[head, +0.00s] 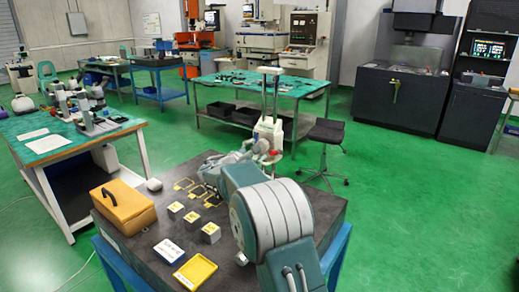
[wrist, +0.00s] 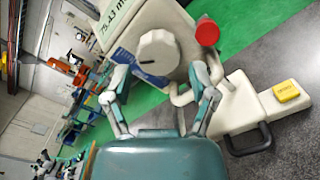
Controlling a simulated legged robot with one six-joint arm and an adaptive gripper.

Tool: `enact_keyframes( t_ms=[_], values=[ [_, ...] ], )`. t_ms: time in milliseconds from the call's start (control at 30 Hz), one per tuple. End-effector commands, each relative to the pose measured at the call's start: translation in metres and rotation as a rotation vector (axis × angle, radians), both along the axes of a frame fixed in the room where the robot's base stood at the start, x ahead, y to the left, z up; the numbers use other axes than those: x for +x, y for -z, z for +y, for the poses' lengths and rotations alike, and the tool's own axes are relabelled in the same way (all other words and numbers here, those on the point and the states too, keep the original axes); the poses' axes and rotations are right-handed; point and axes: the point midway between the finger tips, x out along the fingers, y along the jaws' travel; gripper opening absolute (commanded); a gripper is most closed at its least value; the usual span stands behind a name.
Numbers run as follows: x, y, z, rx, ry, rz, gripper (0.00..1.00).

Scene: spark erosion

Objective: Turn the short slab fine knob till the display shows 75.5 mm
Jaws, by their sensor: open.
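A pale measuring instrument with tall twin columns (head: 268,100) stands on the dark slab (head: 325,205). In the wrist view its head carries a display (wrist: 114,28), seen tilted, that appears to read 75.43 or 75.13 mm; the middle digit is unclear. A round off-white knob (wrist: 158,50) with a dark pointer line faces me below the display. A red knob (wrist: 207,31) sits to its right. My gripper (wrist: 160,76) is open, its two fingers spread on either side of the off-white knob; I cannot tell whether they touch it. In the head view my arm mostly hides the gripper.
The instrument's pale base (wrist: 238,105) has a dark handle (wrist: 250,142) and a yellow labelled block (wrist: 286,91). On the slab are an orange case (head: 124,206), several small yellow-topped blocks (head: 192,220) and a yellow tray (head: 195,271). A stool (head: 325,133) stands behind.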

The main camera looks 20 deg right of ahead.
Motion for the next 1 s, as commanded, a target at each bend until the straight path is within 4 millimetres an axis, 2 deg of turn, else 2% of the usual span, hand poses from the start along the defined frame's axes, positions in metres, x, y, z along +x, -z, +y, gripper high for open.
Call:
enact_keyframes(
  t_ms=[200,433,600,833,900,1000],
  values=[
    [-0.025,0.001,0.041,0.000,-0.004,0.002,0.74],
    [-0.046,0.002,0.074,0.001,-0.004,0.004,0.74],
    [-0.052,0.003,0.082,0.001,-0.002,0.004,0.74],
    [-0.052,0.003,0.082,0.001,-0.002,0.004,0.74],
    [-0.052,0.003,0.083,0.001,-0.003,0.004,0.93],
    [-0.052,0.002,0.086,-0.001,-0.013,0.005,0.93]
  ],
)
